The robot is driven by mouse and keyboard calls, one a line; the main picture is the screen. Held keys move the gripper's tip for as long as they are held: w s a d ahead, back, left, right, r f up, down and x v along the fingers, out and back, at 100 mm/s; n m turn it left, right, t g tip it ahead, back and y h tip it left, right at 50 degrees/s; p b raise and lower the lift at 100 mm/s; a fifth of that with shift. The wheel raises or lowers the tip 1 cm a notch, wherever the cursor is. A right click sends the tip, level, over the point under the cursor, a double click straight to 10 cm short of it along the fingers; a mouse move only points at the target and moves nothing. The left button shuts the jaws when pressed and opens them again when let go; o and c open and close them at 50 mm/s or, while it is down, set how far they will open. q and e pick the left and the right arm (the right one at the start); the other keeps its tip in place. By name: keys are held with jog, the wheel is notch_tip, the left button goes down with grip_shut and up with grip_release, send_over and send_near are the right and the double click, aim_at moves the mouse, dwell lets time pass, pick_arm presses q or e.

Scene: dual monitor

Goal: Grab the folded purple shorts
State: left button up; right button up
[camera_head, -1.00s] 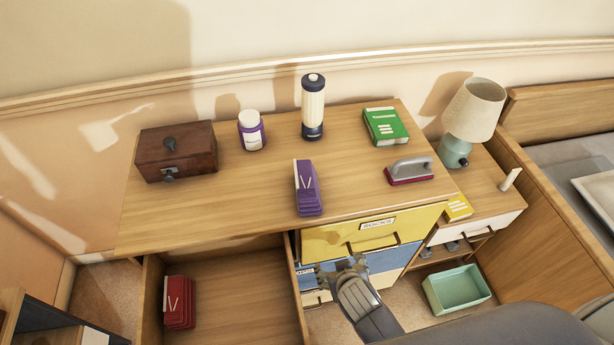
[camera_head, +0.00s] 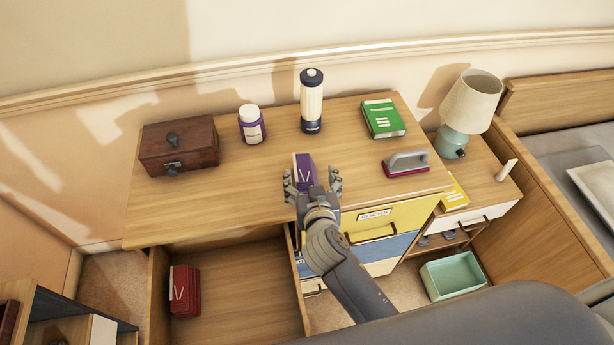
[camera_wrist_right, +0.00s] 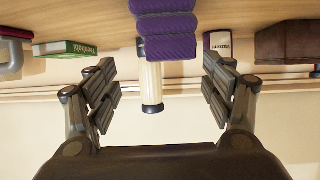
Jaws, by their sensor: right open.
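The folded purple shorts (camera_head: 304,170) lie on the wooden dresser top near its front edge. My right gripper (camera_head: 312,179) is open, with one finger on each side of the shorts; its palm and wrist hide their front part. In the right wrist view the shorts (camera_wrist_right: 166,30) show at the top centre, between and beyond the open fingers (camera_wrist_right: 160,88). I see no grip on them. My left gripper is not in view.
Behind the shorts stand a blender-like bottle (camera_head: 312,100) and a purple jar (camera_head: 251,124). A brown wooden box (camera_head: 180,147) is at left; a green book (camera_head: 383,118) and an iron (camera_head: 406,163) are at right. Red folded clothing (camera_head: 184,292) lies in the open drawer (camera_head: 240,290).

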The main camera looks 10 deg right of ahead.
aim_at(307, 168)
jog(key=shift+x, duration=0.75)
jog(key=shift+w+f+p, duration=0.1)
jog(key=shift+w+p, duration=0.2)
jog(key=shift+w, duration=0.1)
jog(key=p+x, duration=0.1)
jog(key=x, duration=0.2)
jog(key=shift+a, duration=0.15)
jog(key=shift+w+f, duration=0.45)
jog(key=shift+w, duration=0.15)
jog(key=c, duration=1.2)
